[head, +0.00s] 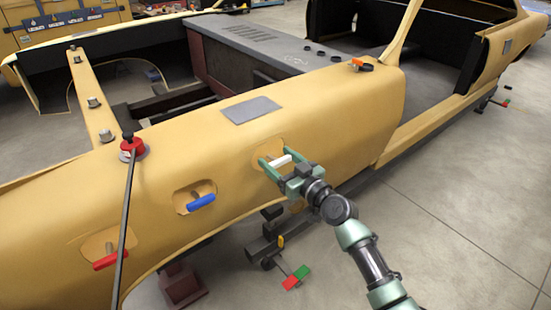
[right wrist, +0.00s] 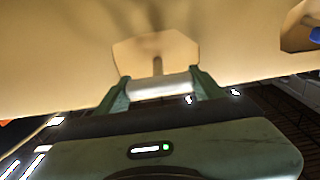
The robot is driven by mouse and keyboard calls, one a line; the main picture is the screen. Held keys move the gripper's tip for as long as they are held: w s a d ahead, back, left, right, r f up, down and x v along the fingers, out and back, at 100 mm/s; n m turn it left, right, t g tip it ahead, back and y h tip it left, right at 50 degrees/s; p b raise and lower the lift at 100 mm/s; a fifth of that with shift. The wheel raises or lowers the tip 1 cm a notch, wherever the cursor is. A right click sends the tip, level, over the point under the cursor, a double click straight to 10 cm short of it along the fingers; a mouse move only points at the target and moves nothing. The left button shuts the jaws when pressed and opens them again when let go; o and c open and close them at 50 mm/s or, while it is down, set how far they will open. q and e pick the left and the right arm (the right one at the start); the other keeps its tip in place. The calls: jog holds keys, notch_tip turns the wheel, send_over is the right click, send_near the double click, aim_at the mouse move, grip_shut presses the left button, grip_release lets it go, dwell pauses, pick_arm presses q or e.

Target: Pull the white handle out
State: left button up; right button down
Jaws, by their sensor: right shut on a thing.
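The white handle (head: 280,161) is on the side of the yellow car shell (head: 330,110), in front of a recessed plate. My right gripper (head: 275,168) is at it, with its green fingers on either end of the handle. In the right wrist view the white handle (right wrist: 160,87) lies between the two fingers, and the gripper (right wrist: 160,90) is shut on it. A short stem joins the handle to the plate (right wrist: 155,50) behind. My left gripper is not in view.
A blue handle (head: 201,202) and a red handle (head: 105,262) sit further left on the same panel. A red knob (head: 131,147) with a dark bar is on top. Red and green pedal-like pieces (head: 297,277) are below.

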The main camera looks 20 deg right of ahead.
jog(key=shift+c, duration=1.1)
grip_release()
jog(key=shift+s, duration=0.1)
jog(key=shift+s+d+r, duration=0.1)
jog(key=shift+s, duration=0.05)
jog(key=shift+s+d, duration=0.1)
jog(key=shift+s, duration=0.15)
jog(key=b+v, duration=0.1)
jog(key=v, duration=0.6)
jog(key=shift+s, duration=0.15)
